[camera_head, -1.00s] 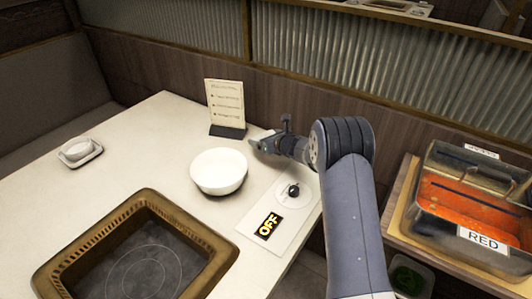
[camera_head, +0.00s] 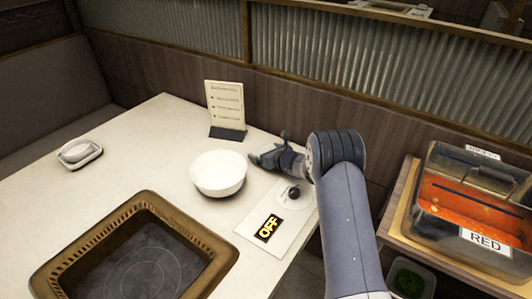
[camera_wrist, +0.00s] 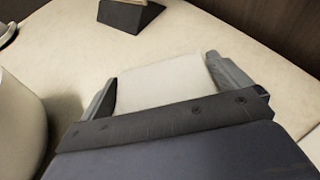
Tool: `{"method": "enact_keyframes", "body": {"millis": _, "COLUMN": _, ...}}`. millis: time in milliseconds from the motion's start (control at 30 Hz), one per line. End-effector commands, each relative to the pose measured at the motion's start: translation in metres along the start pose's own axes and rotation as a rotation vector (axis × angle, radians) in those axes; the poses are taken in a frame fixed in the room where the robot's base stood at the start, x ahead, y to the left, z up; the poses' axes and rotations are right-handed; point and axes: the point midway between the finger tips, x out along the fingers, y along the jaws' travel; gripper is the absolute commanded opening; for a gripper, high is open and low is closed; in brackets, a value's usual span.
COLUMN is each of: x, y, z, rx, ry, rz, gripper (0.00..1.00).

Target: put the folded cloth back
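The folded cloth (camera_wrist: 165,82) is a pale, flat piece in the wrist view. It fills the gap between the two fingers of my gripper (camera_wrist: 168,86), with its sides against both of them. My gripper also shows in the head view (camera_head: 262,158), low over the right part of the table, right of the white bowl (camera_head: 218,176). The fingers are spread to about the cloth's width. The cloth cannot be made out in the head view, and its underside is hidden.
A menu stand (camera_head: 226,108) stands behind my gripper. A control panel (camera_head: 270,228) reading OFF with a dark knob (camera_head: 294,192) lies in front. A framed cooktop (camera_head: 208,250) is at the front left. A small dish (camera_head: 80,154) sits far left.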

Motion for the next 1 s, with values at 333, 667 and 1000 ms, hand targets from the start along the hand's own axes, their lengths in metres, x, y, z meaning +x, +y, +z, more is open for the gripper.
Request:
{"method": "enact_keyframes", "body": {"millis": 333, "x": -0.001, "y": 0.000, "z": 0.003, "rx": 0.000, "ry": 0.000, "rz": 0.000, "gripper": 1.00}}
{"method": "enact_keyframes", "body": {"millis": 667, "x": -0.041, "y": -0.001, "z": 0.003, "rx": 0.002, "ry": 0.000, "rz": -0.002, "gripper": 1.00}}
{"method": "enact_keyframes", "body": {"millis": 1000, "x": -0.100, "y": -0.001, "z": 0.003, "rx": 0.000, "ry": -0.001, "rz": -0.002, "gripper": 1.00}}
